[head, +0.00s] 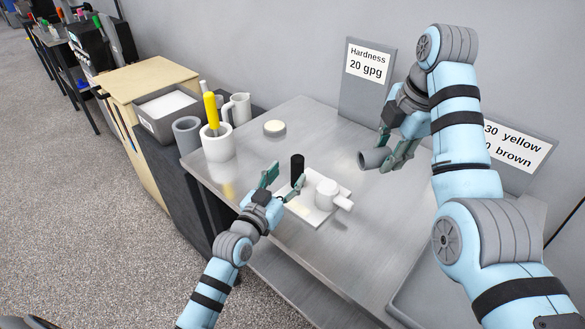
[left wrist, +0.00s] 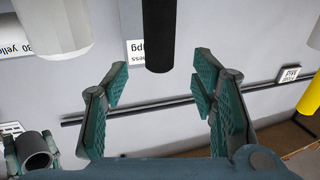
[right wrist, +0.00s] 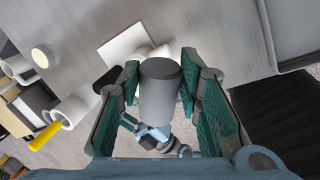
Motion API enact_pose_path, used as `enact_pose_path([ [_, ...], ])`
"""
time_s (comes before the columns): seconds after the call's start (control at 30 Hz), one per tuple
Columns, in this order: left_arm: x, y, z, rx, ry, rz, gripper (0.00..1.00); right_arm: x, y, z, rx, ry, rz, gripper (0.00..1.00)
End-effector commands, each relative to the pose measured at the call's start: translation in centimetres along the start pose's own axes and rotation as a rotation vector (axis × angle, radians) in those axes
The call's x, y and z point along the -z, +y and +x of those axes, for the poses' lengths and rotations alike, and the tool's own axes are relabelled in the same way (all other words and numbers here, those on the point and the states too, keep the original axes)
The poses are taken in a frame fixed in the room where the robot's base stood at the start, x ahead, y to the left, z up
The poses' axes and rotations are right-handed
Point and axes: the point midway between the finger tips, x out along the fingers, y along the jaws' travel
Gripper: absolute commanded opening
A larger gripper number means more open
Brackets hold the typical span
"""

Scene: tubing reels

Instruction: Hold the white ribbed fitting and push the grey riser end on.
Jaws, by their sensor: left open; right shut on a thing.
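The white ribbed fitting (head: 326,193), with a side stub, stands on a white base plate (head: 303,213) on the metal table; it also shows upside down in the left wrist view (left wrist: 52,25). A black post (head: 297,168) stands beside it. My left gripper (head: 282,183) is open and empty, close to the black post, which in the left wrist view (left wrist: 158,35) appears beyond the open fingers. I cannot tell whether they touch. My right gripper (head: 392,154) is shut on the grey riser end (right wrist: 160,95), a grey tube held above the table, right of the fitting and apart from it.
A white cup (head: 218,148) with a yellow-handled tool (head: 211,110), a grey cup (head: 187,134), a white jug (head: 238,108) and a cream disc (head: 275,127) stand at the left. Signs (head: 367,66) stand along the wall.

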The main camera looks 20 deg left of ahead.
Motion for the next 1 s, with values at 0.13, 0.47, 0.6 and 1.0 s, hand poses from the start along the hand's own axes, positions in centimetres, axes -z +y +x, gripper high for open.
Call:
enact_pose_path([
  [0.13, 0.1, 0.0, 3.7, 0.0, 0.0, 0.0, 0.52, 0.0, 0.0, 0.0, 0.0, 0.0, 0.0, 0.05],
  [0.47, 0.0, 0.0, 6.8, 0.0, -0.002, 0.004, 0.52, 0.0, 0.0, 0.0, 0.0, 0.0, 0.0, 0.04],
  [0.6, 0.0, 0.0, 6.7, 0.0, -0.002, 0.004, 0.52, 0.0, 0.0, 0.0, 0.0, 0.0, 0.0, 0.04],
  [1.0, -0.1, 0.0, 6.7, 0.0, -0.002, 0.004, 0.0, 0.0, 0.0, 0.0, 0.0, 0.0, 0.0, 0.04],
])
